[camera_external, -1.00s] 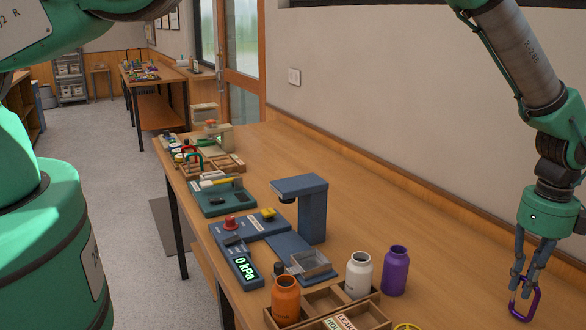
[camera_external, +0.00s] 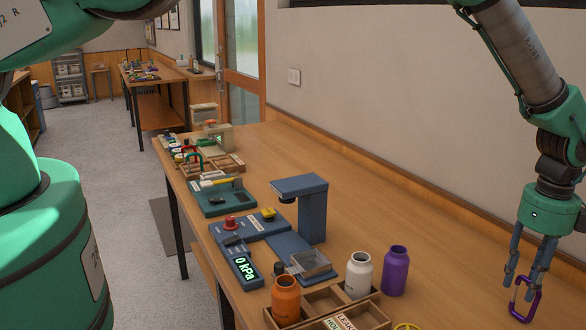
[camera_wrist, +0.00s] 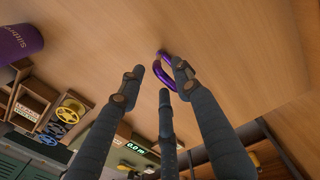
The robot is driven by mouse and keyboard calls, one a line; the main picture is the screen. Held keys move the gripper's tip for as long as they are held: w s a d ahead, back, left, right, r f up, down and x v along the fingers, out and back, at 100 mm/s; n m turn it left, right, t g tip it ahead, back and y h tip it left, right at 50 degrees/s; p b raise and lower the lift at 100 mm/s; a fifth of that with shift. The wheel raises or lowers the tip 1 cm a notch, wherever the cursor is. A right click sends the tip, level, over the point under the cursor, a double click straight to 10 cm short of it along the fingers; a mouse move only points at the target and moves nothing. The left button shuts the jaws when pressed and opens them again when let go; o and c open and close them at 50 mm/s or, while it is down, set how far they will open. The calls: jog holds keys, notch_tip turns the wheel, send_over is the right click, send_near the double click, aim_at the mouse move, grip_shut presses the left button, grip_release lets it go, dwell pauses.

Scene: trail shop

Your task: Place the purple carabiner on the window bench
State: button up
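The purple carabiner (camera_external: 525,300) is at the right edge of the external view, near the tips of my gripper (camera_external: 524,275). Its loop looks upright and slightly tilted. I cannot tell whether it touches the wooden bench top (camera_external: 430,215) below. In the wrist view, the carabiner (camera_wrist: 160,74) shows as a purple arc beyond my gripper's (camera_wrist: 158,82) spread fingers, close to the right finger, which hides part of it. My gripper points down with its fingers apart. A distant bench (camera_external: 150,75) stands near the window and door; no label shows which is the window bench.
Purple (camera_external: 396,270), white (camera_external: 359,275) and orange (camera_external: 286,300) bottles stand left of my gripper, by a divided wooden tray (camera_external: 325,300). A blue test stand (camera_external: 312,210) is farther back. The bench is clear along the wall (camera_external: 400,120).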

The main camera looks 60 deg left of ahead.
notch_tip(320, 180, up, 12)
jog(key=b, duration=0.2)
jog(key=shift+w+f, duration=0.15)
jog(key=shift+f, duration=0.05)
dwell(0.3)
jog(key=shift+r, duration=0.15)
dwell(0.4)
